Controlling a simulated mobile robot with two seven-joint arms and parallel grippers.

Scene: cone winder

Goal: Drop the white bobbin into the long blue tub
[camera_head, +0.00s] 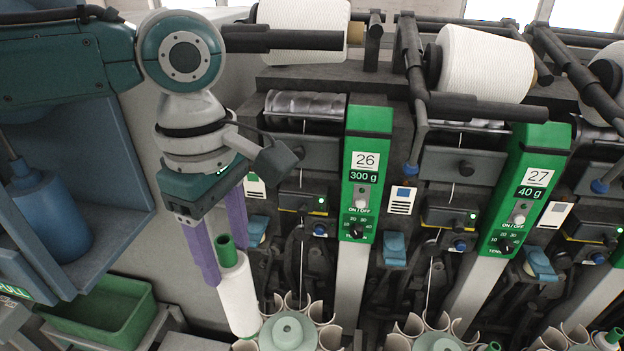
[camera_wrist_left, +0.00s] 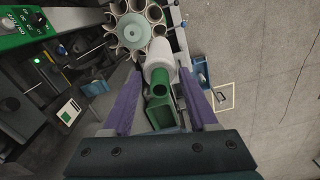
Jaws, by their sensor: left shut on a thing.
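My left gripper (camera_head: 228,262) has long purple fingers and is shut on the white bobbin (camera_head: 238,297). The bobbin has a green tube end at its top and hangs slightly tilted, low beside the winder. In the left wrist view the bobbin (camera_wrist_left: 158,58) lies between the fingers (camera_wrist_left: 160,100), its green end towards the camera. I cannot make out the long blue tub for certain. A small blue shape (camera_wrist_left: 203,72) shows right of the bobbin in the left wrist view, too small to identify. My right gripper is in neither view.
A green tub (camera_head: 100,312) stands at lower left. A ring of curved holders (camera_head: 287,330) is just right of the bobbin. Winder units with green panels (camera_head: 366,175) fill the right. A blue cabinet (camera_head: 110,190) stands left. Floor (camera_wrist_left: 265,90) shows in the wrist view.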

